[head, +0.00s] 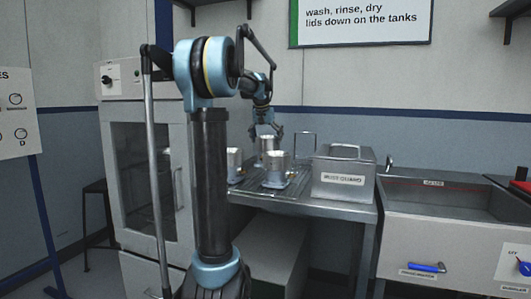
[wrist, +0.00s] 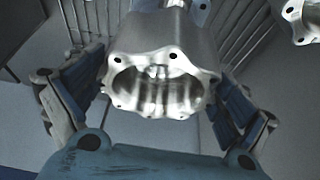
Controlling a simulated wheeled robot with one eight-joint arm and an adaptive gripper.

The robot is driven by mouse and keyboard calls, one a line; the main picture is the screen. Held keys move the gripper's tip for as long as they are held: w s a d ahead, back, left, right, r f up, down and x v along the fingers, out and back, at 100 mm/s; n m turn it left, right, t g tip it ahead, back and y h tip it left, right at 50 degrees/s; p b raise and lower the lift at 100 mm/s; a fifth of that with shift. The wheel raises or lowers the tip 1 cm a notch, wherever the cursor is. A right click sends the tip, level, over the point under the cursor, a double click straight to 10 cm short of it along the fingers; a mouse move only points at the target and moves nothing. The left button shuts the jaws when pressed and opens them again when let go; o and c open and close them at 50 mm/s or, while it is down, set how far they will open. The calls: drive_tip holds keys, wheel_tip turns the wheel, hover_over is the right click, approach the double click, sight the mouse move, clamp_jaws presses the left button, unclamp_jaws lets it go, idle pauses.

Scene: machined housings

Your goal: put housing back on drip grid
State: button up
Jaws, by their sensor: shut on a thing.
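My gripper (head: 266,130) is shut on a metal housing (head: 267,144) at the back of the drip grid (head: 262,190). In the wrist view, the housing (wrist: 196,45) sits between the two finger pads of my gripper (wrist: 158,72), its scalloped, bolt-holed open end facing the camera. In the head view, the fingers are at the housing's top. A nearer housing hides its lower part, so I cannot tell whether it touches the grid. Two other housings stand on the grid, one in front (head: 277,170) and one at left (head: 233,160), partly behind my arm.
A lidded metal tank (head: 343,178) labelled "RUST GUARD" stands right of the grid. A sink basin (head: 450,197) is farther right. A cabinet with a glass door (head: 147,170) stands at left. Another housing (wrist: 302,18) shows at the wrist view's upper right.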

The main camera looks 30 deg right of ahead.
sight(267, 149)
drive_tip(key=shift+f, duration=2.45)
drive_tip(key=o, duration=1.7)
drive_tip(key=v, duration=1.2)
drive_tip(key=shift+r, duration=0.1)
drive_tip(key=s+a+f+n+y, duration=0.1)
drive_tip(key=s+a+f+n, duration=0.1)
drive_tip(key=s+a+f, duration=0.45)
drive_tip(key=s+a+f+n, duration=0.1)
drive_tip(key=a+f, duration=0.3)
drive_tip(key=a, duration=0.6)
drive_tip(key=s+a+f+n+y, duration=0.1)
drive_tip(key=s+a+f+n, duration=0.15)
drive_tip(key=a+f, duration=0.45)
drive_tip(key=s+a+f+n, duration=0.1)
drive_tip(key=s+a+f, duration=0.3)
drive_tip(key=s+f, duration=0.2)
drive_tip(key=s+a+f+n+y, duration=0.1)
drive_tip(key=s+a+f+n, duration=0.1)
drive_tip(key=s+a+f, duration=0.3)
drive_tip(key=s+a+f+n, duration=0.1)
drive_tip(key=s+a+f, duration=0.4)
drive_tip(key=s+f, duration=0.2)
drive_tip(key=shift+s+a+f+n+g+y, duration=0.15)
drive_tip(key=shift+f+n+g, duration=0.05)
drive_tip(key=shift+f, duration=0.45)
drive_tip(key=shift+s+a+f+n+g+y, duration=0.1)
drive_tip(key=shift+f+n+g+y, duration=0.1)
drive_tip(key=shift+f, duration=0.4)
